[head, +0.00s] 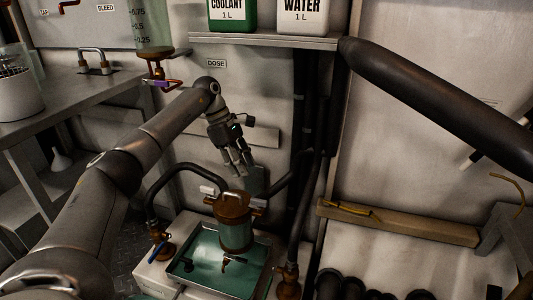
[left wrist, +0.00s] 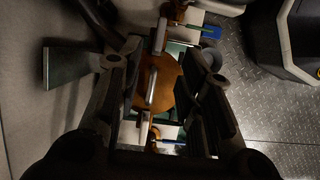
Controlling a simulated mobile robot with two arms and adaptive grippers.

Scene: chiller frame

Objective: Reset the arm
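My left arm comes in from the left in the head view. Its gripper (head: 240,165) points down above the brass-capped canister (head: 234,207). The fingers look apart and empty. In the left wrist view, my left gripper (left wrist: 160,70) has its two fingers spread to either side, with the round brass cap (left wrist: 157,82) and its bar handle showing between them. The cap appears below the fingers, and I see no contact. My right gripper is in neither view.
The canister stands over a green-filled tray (head: 212,277), with black hoses and brass valves around it. A shelf (head: 265,41) above holds a coolant jug (head: 232,14) and a water jug (head: 303,15). A thick black pipe (head: 440,92) crosses upper right. A grey bench (head: 75,97) stands left.

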